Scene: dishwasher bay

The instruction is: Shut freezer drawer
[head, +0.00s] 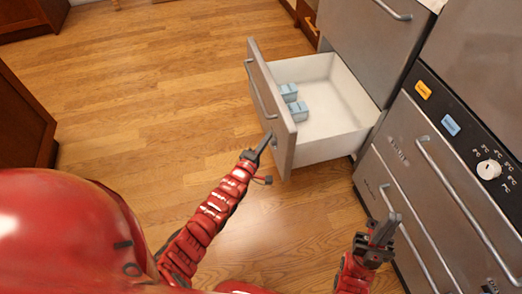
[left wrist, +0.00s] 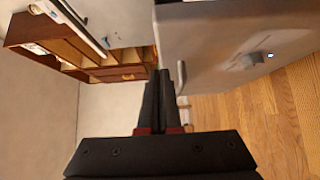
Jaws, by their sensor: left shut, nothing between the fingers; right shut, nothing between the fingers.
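The open drawer (head: 345,107) is pulled well out of the grey cabinet in the head view. It has a white inside and a grey front panel (head: 284,128) with a bar handle (head: 256,92). Blue containers (head: 298,110) sit in it, near the front. My left gripper (head: 268,138) is shut and empty, at the near end of the front panel, just below the handle's end. I cannot tell if it touches. In the left wrist view, my left fingers (left wrist: 165,90) lie beside a grey panel (left wrist: 225,45). My right gripper (head: 385,226) is shut and empty, beside the lower right unit.
A grey appliance with a dial (head: 489,169) and long handles (head: 450,195) stands at the right. A closed drawer (head: 365,35) is above and behind the open one. Brown cabinets (head: 22,125) stand at the left. The wooden floor (head: 150,90) left of the drawer is clear.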

